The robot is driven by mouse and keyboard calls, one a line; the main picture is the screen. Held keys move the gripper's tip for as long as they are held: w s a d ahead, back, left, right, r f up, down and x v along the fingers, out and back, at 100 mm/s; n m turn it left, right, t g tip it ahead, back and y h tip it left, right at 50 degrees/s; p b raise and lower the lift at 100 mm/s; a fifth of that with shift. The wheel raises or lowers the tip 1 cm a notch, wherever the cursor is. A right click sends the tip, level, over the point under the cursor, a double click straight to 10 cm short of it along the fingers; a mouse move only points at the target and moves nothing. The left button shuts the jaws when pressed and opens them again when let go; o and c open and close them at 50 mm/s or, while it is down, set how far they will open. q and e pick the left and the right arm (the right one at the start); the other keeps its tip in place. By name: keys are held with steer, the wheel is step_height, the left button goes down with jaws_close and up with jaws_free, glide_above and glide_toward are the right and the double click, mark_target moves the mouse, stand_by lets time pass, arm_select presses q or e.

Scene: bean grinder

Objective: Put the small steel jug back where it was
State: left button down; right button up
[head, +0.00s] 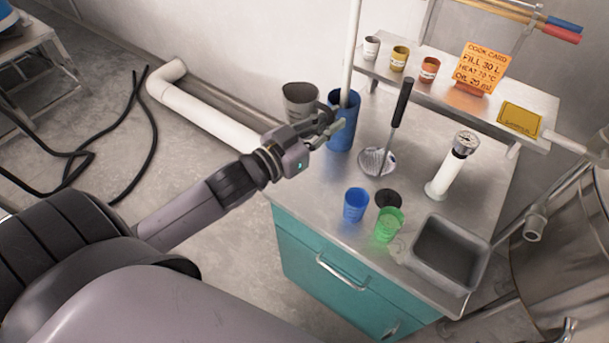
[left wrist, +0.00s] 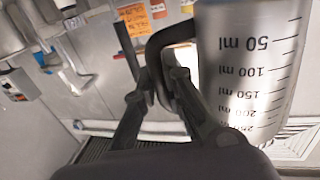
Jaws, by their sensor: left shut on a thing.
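The small steel jug (head: 300,98) shows in the head view behind my left gripper (head: 328,127), to the left of the counter top. It looks roughly upright. In the left wrist view the jug (left wrist: 248,70) is large at the right, with ml marks on its side. There my left gripper (left wrist: 160,85) is shut on its dark handle. The gripper covers part of the jug's lower side in the head view. I cannot tell how high the jug is above the counter. My right gripper is not in view.
A tall blue container (head: 343,120) with a white rod stands close to my left gripper. The counter (head: 315,215) also holds a skimmer (head: 377,160), a blue cup (head: 355,205), a green cup (head: 389,225), a gauge (head: 450,165) and a grey tub (head: 447,255). A shelf (head: 440,90) with small pots stands behind.

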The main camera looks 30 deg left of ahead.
arm_select(q)
steer(key=shift+w+f+b, duration=0.1)
steer(key=shift+f+b, duration=0.25)
steer(key=shift+f, duration=9.5)
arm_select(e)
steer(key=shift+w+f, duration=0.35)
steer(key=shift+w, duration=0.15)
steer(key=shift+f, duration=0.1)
arm_select(q)
steer(key=c, duration=2.1)
jaws_free()
steer(key=shift+f, duration=0.2)
steer(key=shift+c, duration=0.2)
steer(key=o, duration=0.4)
steer(key=shift+o, duration=0.3)
steer(key=shift+r, duration=0.1)
